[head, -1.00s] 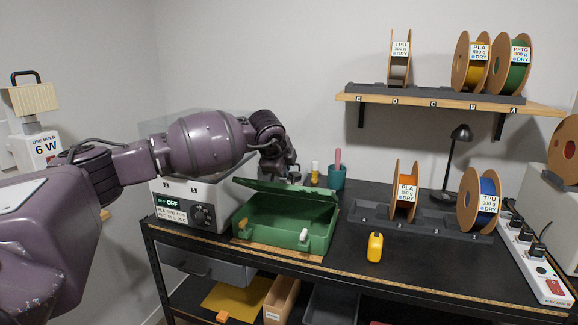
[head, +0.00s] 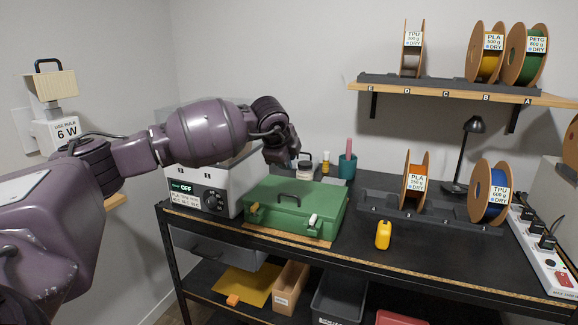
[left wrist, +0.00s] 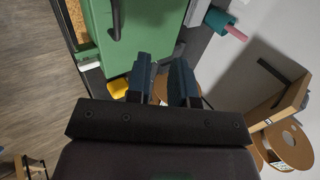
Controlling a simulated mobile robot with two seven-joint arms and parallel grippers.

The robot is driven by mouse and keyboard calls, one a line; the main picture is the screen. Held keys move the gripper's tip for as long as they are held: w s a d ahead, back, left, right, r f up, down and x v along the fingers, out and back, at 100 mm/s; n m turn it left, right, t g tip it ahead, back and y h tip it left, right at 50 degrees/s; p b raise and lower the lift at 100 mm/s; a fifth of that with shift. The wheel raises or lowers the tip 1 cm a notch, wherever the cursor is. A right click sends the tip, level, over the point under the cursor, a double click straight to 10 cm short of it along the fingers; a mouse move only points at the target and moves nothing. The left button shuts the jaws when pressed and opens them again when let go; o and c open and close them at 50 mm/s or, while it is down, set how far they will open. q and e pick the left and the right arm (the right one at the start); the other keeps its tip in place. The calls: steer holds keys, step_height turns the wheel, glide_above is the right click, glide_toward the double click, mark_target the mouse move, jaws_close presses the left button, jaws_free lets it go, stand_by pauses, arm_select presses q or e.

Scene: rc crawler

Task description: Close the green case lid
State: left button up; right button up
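The green case (head: 290,222) stands on the dark bench, and its lid (head: 305,194) lies down flat over the body. A dark handle lies on the lid. My left gripper (head: 285,156) is above the back of the case. In the left wrist view its two fingers (left wrist: 162,72) are apart with nothing between them, and the green case (left wrist: 150,35) shows beyond them. My right gripper is not in view.
A white dryer box (head: 212,185) stands left of the case. A teal cup (head: 347,166) is behind it. The bench front between the case and the power strip (head: 540,250) is mostly clear.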

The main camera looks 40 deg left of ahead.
arm_select(q)
steer(key=v, duration=0.6)
steer(key=shift+s+r, duration=0.15)
steer(key=shift+s, duration=0.05)
stand_by(0.4)
